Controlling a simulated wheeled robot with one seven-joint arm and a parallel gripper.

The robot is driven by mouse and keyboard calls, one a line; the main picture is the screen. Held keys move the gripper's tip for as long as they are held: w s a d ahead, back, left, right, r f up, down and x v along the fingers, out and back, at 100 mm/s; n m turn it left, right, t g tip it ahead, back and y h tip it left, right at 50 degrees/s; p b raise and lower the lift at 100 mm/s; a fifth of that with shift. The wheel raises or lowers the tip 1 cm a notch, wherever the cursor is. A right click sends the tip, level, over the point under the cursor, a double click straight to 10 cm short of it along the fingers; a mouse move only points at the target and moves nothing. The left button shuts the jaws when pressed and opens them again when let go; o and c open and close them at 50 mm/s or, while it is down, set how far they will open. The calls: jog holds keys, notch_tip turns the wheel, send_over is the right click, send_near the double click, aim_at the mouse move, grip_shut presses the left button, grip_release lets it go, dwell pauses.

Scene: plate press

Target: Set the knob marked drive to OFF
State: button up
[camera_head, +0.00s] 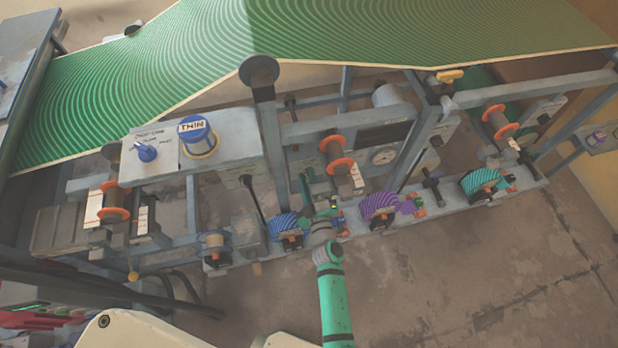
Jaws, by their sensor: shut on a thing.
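No knob in view has a label that I can read as drive. A blue pointer knob (146,152) sits on the grey control box (236,147) at the upper left, with small lettering around it too fine to read. My arm comes up from the lower middle. My gripper (322,210) is at the machine's lower rail, between the blue roller and the purple roller, well right of and below the blue knob. It is shut on a small part there. My wrist and the clutter hide what that part is.
A blue drum labelled THIN (198,138) stands beside the knob. A blue roller (285,226), a purple roller (379,205) and a teal roller (480,182) line the lower rail. Frame posts and orange-flanged spools crowd behind. The floor (480,290) in front is clear.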

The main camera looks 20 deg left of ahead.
jog(key=shift+a+f+n, duration=0.1)
jog(key=shift+f+n, duration=0.05)
jog(key=shift+n, duration=0.7)
jog(key=shift+a+f+n, duration=0.1)
jog(key=shift+n, duration=0.75)
jog(key=o, duration=0.7)
jog(key=v, duration=1.1)
